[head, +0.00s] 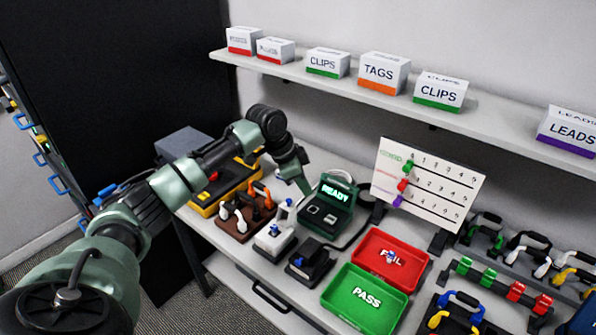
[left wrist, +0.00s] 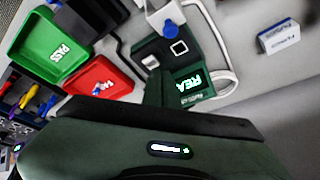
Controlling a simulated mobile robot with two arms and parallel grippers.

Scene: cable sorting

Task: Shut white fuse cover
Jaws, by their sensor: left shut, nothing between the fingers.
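The white fuse holder (head: 272,241) stands on the bench, left of the green READY tester (head: 327,207). Its white cover (head: 283,215) appears raised at the back, with a blue knob on it. In the left wrist view the white cover (left wrist: 160,12) shows at the top edge, partly cut off. My left gripper (head: 306,190) is shut and empty. It is above the bench beside the tester, behind and right of the white cover and apart from it. My right gripper is in neither view.
A black fuse holder (head: 311,262) stands just right of the white one. A brown rack (head: 243,220) with cable clips is on the left. Red FAIL (head: 424,275) and green PASS (head: 345,318) trays lie to the right. A shelf (head: 300,77) with label boxes runs above.

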